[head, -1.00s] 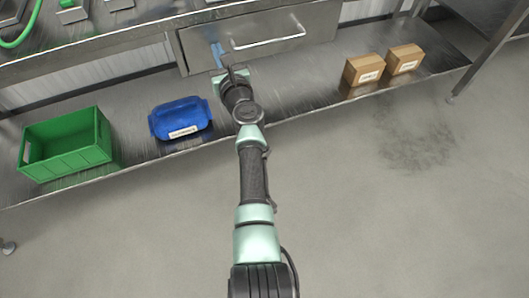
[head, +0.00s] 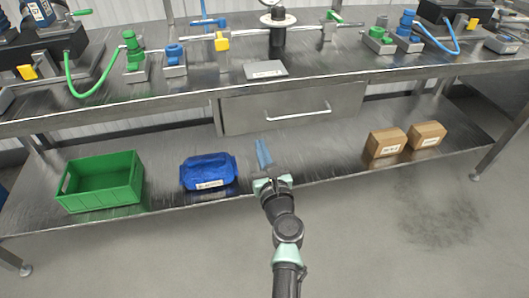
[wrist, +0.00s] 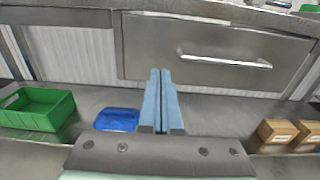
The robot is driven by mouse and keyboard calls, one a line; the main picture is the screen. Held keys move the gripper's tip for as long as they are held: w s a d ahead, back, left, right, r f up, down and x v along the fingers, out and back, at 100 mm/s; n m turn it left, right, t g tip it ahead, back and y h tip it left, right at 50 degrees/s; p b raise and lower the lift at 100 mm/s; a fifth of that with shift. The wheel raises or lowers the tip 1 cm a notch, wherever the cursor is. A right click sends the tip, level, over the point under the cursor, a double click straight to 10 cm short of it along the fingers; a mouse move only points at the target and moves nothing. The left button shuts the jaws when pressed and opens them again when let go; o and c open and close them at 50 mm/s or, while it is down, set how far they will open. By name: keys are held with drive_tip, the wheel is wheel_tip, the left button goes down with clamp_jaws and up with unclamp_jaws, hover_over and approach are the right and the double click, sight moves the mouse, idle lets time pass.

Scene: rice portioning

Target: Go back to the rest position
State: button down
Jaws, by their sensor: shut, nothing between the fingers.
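My gripper (head: 263,154) is shut and empty, its blue fingers side by side. In the head view it is over the front part of the lower shelf (head: 330,165), below the closed metal drawer (head: 290,108). In the wrist view the fingers (wrist: 161,92) point towards the shelf's back wall, and the drawer (wrist: 215,50) is up and to the right. The fingers appear to touch nothing. No held object shows.
A green crate (head: 102,184) and a blue bag (head: 208,172) lie on the shelf to the left. Two cardboard boxes (head: 386,143) (head: 427,135) stand to the right. The worktop (head: 190,92) above carries valves, hoses and a gauge. The floor in front (head: 380,230) is clear.

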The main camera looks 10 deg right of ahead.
drive_tip(key=s+a+r+n+t+y, duration=0.1)
drive_tip(key=a+r+n, duration=0.2)
drive_tip(key=r+n, duration=0.55)
drive_tip(key=s+a+r+n+t+y, duration=0.15)
drive_tip(key=r+n, duration=0.35)
drive_tip(key=r, duration=0.6)
drive_tip(key=s+a+r+n+t+y, duration=0.15)
drive_tip(key=a+r+n, duration=0.25)
drive_tip(key=r+n, duration=0.4)
drive_tip(key=s+r+n+t+h+p, duration=0.1)
drive_tip(key=s+r+n+t+h, duration=0.15)
drive_tip(key=s+r+n, duration=0.7)
drive_tip(key=s+r+n+t+h, duration=0.25)
drive_tip(key=s+r+n, duration=0.25)
drive_tip(key=s+r, duration=0.9)
drive_tip(key=w+r+p, duration=0.1)
drive_tip(key=r+p, duration=1.1)
drive_tip(key=r, duration=0.1)
drive_tip(key=w+r+p, duration=0.2)
drive_tip(key=r+p, duration=1)
drive_tip(key=r, duration=0.1)
drive_tip(key=shift+w+a, duration=0.3)
drive_tip(key=shift+a, duration=0.15)
